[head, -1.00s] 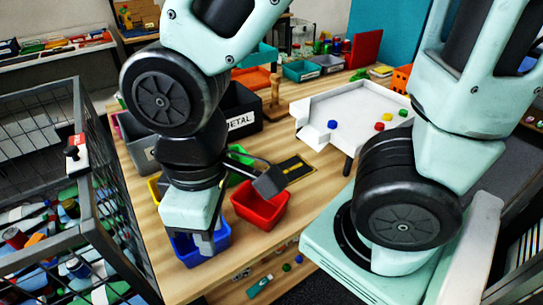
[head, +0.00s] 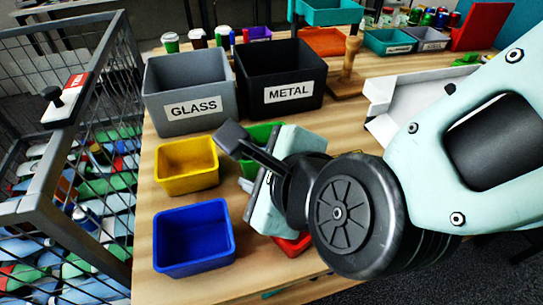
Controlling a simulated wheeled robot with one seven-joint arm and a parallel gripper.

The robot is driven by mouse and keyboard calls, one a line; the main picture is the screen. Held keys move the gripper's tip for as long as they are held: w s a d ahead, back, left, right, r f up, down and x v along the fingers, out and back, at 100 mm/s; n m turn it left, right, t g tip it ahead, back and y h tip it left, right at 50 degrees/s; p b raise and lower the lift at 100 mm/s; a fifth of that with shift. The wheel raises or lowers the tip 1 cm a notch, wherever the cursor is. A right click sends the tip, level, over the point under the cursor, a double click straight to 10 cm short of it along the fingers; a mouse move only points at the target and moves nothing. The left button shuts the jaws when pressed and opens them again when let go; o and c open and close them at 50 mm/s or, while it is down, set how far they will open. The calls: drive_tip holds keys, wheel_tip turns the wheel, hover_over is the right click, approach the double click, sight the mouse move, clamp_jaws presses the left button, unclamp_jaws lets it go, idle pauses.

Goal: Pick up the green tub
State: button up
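The green tub (head: 259,134) stands on the wooden table in the head view, right of the yellow tub (head: 186,166) and in front of the metal bin. My gripper (head: 238,162) is in front of it and hides most of its lower and right parts. One dark finger reaches out to the left near the tub's left side, and part of the other finger shows lower down. The fingers are apart with nothing seen between them. I cannot tell whether the gripper touches the tub.
A blue tub (head: 194,239) stands nearest at the left. A red tub (head: 294,245) is mostly hidden under my arm. The grey glass bin (head: 189,90) and black metal bin (head: 283,77) stand behind. A wire cage (head: 119,62) of waste borders the table's left.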

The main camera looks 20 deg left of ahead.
wheel_tip(320, 180, down, 2)
drive_tip(key=a+m+t+b, duration=0.1)
drive_tip(key=m, duration=0.3)
drive_tip(key=m+t+h, duration=0.1)
drive_tip(key=m+t, duration=0.3)
drive_tip(key=m, duration=0.5)
approach(261, 134)
drive_tip(key=a, duration=0.2)
drive_tip(key=w+a+f, duration=0.1)
drive_tip(key=a, duration=0.2)
drive_tip(key=w+a, duration=0.1)
drive_tip(key=a, duration=0.2)
drive_tip(key=shift+f, duration=0.35)
clamp_jaws()
